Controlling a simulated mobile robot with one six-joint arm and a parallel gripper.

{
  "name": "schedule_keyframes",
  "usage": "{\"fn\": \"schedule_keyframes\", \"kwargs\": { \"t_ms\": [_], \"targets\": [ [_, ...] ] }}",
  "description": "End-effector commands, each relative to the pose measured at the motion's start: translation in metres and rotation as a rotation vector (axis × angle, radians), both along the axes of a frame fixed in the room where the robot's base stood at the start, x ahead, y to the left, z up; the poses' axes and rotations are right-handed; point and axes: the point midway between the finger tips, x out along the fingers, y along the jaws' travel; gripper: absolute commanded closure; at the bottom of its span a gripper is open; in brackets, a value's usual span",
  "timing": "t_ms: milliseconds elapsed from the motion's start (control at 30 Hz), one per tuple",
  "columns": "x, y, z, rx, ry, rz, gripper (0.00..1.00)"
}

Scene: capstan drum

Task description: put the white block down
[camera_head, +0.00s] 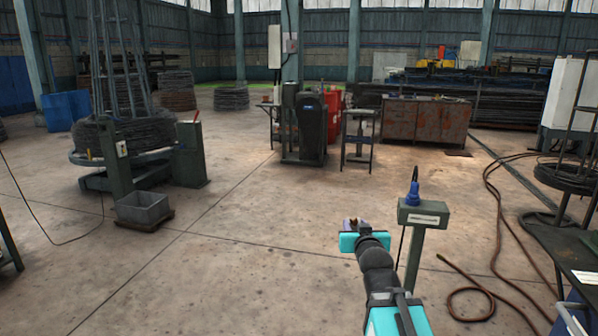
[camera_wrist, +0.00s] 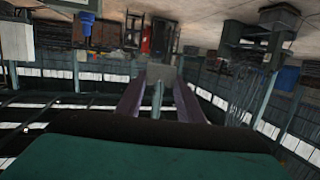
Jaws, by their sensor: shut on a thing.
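My gripper (camera_head: 352,224) is in the lower middle of the head view, at the end of my teal arm, held up over the open floor. Its purple fingers also show in the wrist view (camera_wrist: 160,90), which is upside down. A small pale grey block (camera_wrist: 164,74), dull rather than clearly white, sits between the fingertips there, and the fingers are shut on it.
A post with a grey-green box (camera_head: 423,214) and blue plug stands just right of my gripper. A brown hose (camera_head: 497,235) lies on the floor at right. A grey bin (camera_head: 142,207) stands at left. A rusty cabinet (camera_head: 425,121) stands behind. The floor (camera_head: 250,250) left of my gripper is clear.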

Motion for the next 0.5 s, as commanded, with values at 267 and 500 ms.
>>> {"fn": "schedule_keyframes", "kwargs": {
  "t_ms": [267, 500],
  "targets": [
    [0.0, 0.0, 0.041, 0.0, -0.002, 0.0, 0.97],
    [0.0, 0.0, 0.062, 0.0, -0.002, 0.0, 0.97]
  ]
}}
